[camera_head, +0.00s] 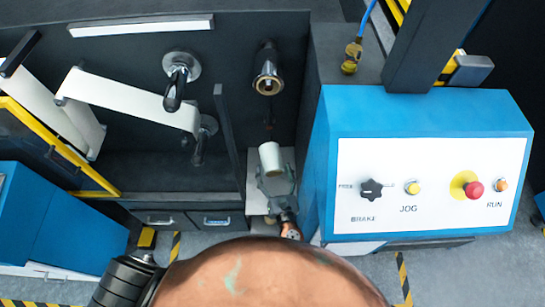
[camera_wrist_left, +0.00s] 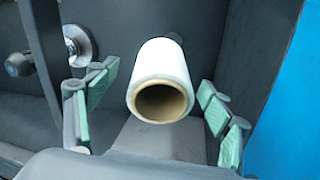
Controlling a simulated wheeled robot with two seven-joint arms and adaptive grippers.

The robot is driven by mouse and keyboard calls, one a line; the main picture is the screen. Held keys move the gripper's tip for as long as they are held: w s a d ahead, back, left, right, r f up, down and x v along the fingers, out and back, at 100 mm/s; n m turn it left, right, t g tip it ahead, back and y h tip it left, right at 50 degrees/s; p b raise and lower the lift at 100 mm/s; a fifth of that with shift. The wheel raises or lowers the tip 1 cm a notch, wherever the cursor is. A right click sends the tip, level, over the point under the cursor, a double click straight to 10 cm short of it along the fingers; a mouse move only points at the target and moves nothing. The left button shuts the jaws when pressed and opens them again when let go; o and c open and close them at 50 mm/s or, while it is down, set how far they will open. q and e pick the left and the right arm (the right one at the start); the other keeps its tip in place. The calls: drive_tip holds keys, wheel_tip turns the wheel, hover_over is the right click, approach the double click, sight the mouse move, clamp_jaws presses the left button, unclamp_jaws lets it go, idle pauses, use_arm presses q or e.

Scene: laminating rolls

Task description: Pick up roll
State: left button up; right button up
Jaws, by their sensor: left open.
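The roll (camera_head: 269,157) is a short white cylinder in the middle of the head view, at the tip of my left gripper (camera_head: 275,179). In the left wrist view the roll (camera_wrist_left: 163,66) shows its near end, with a hollow brown cardboard core. My left gripper is open, with green-padded fingers on both sides of the roll and gaps between pads and roll. The roll's far end and its support are hard to make out. My right gripper is not in view.
A blue control box (camera_head: 425,115) stands close on the right. A bare metal spindle (camera_head: 267,78) projects behind the roll. White web (camera_head: 125,97) runs over rollers at the left. A dark upright post (camera_head: 228,135) stands just left of the roll.

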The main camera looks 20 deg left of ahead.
sight(269, 153)
use_arm(q)
drive_tip(key=shift+w+a+f, duration=0.1)
drive_tip(key=shift+w+f, duration=0.2)
drive_tip(key=shift+w, duration=0.1)
drive_tip(key=shift+x, duration=0.85)
drive_tip(key=b+x, duration=0.1)
drive_tip(key=x, duration=0.4)
drive_tip(key=shift+w+a, duration=0.15)
drive_tip(key=shift+a, duration=0.15)
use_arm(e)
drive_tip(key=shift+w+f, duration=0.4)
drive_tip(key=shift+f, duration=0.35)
use_arm(q)
drive_tip(key=shift+r, duration=0.1)
drive_tip(key=shift+c, duration=0.4)
drive_tip(key=c, duration=1.5)
